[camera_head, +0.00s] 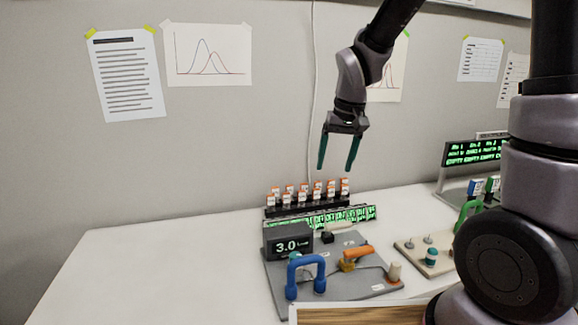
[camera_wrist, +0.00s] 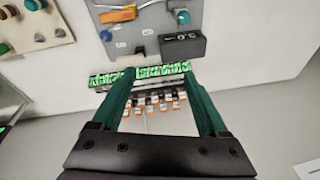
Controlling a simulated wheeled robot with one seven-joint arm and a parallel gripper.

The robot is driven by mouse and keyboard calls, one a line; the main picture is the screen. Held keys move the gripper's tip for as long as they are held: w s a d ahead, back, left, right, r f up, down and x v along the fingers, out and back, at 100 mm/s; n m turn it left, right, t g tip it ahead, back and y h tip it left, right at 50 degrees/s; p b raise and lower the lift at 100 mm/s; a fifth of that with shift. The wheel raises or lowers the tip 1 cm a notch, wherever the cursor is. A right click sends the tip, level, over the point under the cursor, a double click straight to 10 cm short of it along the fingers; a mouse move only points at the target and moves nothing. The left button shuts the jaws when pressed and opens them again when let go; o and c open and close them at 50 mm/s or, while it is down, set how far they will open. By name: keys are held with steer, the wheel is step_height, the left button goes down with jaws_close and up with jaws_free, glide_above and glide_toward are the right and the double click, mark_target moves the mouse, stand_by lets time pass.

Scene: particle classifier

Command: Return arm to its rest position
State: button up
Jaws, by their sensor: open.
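My gripper (camera_head: 338,152) hangs in the air above the rack of vials in the head view, its two green fingers pointing down and spread apart. Nothing is between the fingers. In the wrist view my gripper (camera_wrist: 163,80) is also open and empty, with the vials (camera_wrist: 160,103) seen beyond and between the fingers. My arm comes down from the upper right of the head view.
Orange-capped vials (camera_head: 308,192) stand in a black rack at the back of the white table (camera_head: 130,270). In front are a grey panel (camera_head: 345,291) with a "3.0" display (camera_head: 288,244), blue handle (camera_head: 305,278) and orange lever (camera_head: 357,252). The table's left side is clear.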

steer(key=s+d+r+m+t, duration=0.4)
steer(key=s+d+r+t, duration=0.1)
steer(key=s+d+r, duration=0.8)
steer(key=shift+s+d+r+m+y, duration=0.15)
steer(key=shift+r+m+y, duration=0.2)
steer(key=shift+r, duration=1.25)
stand_by(0.4)
